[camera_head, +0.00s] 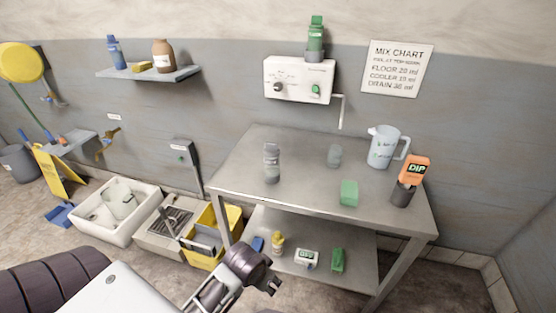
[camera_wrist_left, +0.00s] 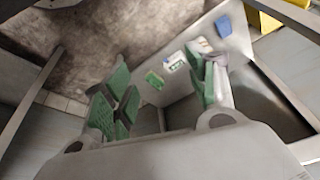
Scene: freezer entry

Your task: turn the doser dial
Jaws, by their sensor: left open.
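The white doser box (camera_head: 299,78) is mounted on the wall above the steel table. Its dark round dial (camera_head: 278,88) is on the left of its front face, and a green button sits on the right. A green bottle (camera_head: 315,40) stands on top, and a thin spout hangs at the box's right side. My left gripper (camera_head: 272,284) is low in front of the table, well below and apart from the doser. In the left wrist view its green-padded fingers (camera_wrist_left: 160,92) are spread with nothing between them. My right gripper is not in view.
The steel table (camera_head: 240,178) holds a grey bottle (camera_head: 271,163), a jug (camera_head: 386,148), a green block (camera_head: 349,193) and an orange DIP pack (camera_head: 414,170). Its lower shelf carries small items. A yellow mop bucket (camera_head: 203,245) stands left. A mix chart (camera_head: 397,69) hangs right of the doser.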

